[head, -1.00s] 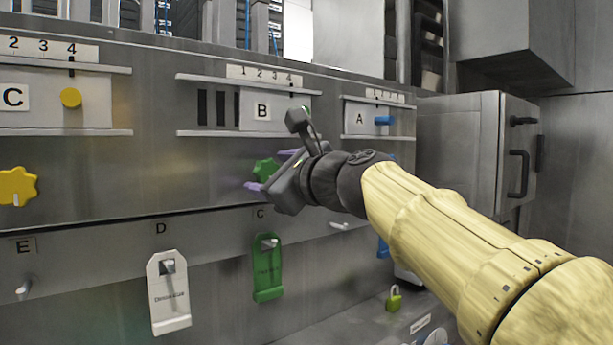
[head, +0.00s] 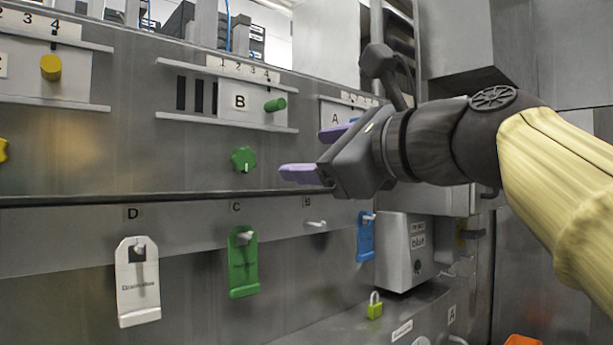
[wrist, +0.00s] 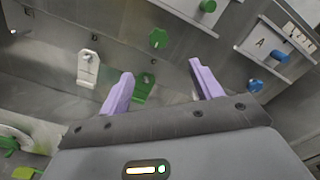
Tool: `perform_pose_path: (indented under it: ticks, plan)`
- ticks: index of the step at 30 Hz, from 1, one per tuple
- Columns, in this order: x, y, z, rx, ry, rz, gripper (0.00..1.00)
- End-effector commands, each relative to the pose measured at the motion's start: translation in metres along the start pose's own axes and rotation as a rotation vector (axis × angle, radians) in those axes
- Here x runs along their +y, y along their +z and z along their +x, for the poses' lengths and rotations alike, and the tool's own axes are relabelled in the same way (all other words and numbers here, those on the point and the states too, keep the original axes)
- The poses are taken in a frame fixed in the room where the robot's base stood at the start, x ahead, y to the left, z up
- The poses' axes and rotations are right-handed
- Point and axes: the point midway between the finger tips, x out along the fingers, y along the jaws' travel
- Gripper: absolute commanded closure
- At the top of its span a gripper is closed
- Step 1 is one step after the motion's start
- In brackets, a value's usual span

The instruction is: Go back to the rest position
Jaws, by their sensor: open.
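My gripper (head: 312,152) is in front of the washer panel, right of the green star-shaped knob (head: 243,159) and apart from it. Its two purple fingers are spread with nothing between them. In the wrist view my gripper (wrist: 160,85) is also open and empty, with the green knob (wrist: 158,38) beyond the fingertips. My gripper and wrist hide part of slider plate A (head: 335,116).
Slider plate B (head: 240,103) has a green peg at its right end. A white tag (head: 138,285), a green tag (head: 243,265) and a blue tag (head: 365,240) hang on pegs below. A grey box (head: 405,250) and green padlock (head: 374,306) are at lower right.

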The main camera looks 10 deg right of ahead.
Motion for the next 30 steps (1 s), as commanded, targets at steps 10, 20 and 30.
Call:
perform_pose_path:
  ticks: [10, 20, 30]
  plan:
    - [0.0, 0.0, -0.011, 0.002, 0.0, 0.0, 0.36]
    - [0.0, -0.001, -0.01, 0.003, -0.001, 0.0, 0.36]
    - [0.02, -0.093, 0.028, 0.185, 0.06, -0.155, 0.36]
